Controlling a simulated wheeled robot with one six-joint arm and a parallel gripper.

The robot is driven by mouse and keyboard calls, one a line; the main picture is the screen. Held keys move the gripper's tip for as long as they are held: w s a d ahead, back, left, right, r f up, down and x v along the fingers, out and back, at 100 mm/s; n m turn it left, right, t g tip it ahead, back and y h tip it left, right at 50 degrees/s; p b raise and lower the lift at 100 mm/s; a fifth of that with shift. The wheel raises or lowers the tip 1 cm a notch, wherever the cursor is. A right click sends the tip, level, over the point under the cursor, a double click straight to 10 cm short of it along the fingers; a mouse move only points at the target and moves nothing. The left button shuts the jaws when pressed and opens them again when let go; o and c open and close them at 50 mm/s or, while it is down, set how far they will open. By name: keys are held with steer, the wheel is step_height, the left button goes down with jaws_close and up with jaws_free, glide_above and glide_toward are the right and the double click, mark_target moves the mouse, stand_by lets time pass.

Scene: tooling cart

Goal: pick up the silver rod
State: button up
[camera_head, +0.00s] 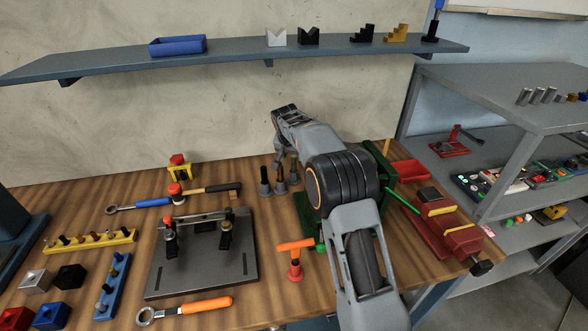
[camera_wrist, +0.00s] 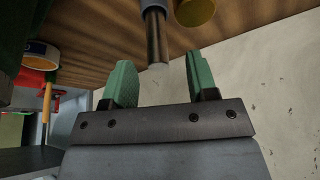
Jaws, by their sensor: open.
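My gripper (camera_wrist: 160,85) is open and empty, with green finger pads, in the wrist view. A silver-grey rod-like piece (camera_wrist: 154,30) with a darker shaft and pale tip shows just beyond the gap between the fingers, apart from both. I cannot tell for sure that it is the silver rod. In the head view my gripper (camera_head: 281,160) is above the back of the wooden bench, close over several dark upright tool holders (camera_head: 265,183). My arm hides part of that area.
The wooden bench (camera_head: 120,203) bears a dark fixture plate (camera_head: 200,275), an orange-handled wrench (camera_head: 205,305) and an orange T-handled tool (camera_head: 295,262). A red vise (camera_head: 440,232) is at the right. A grey wall shelf (camera_head: 235,56) runs above. A yellow round thing (camera_wrist: 196,10) is near the fingers.

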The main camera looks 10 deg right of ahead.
mark_target(294, 161)
steer(key=shift+p+x, duration=0.5)
steer(key=shift+x, duration=1.95)
steer(key=shift+s+d, duration=0.1)
jaws_close()
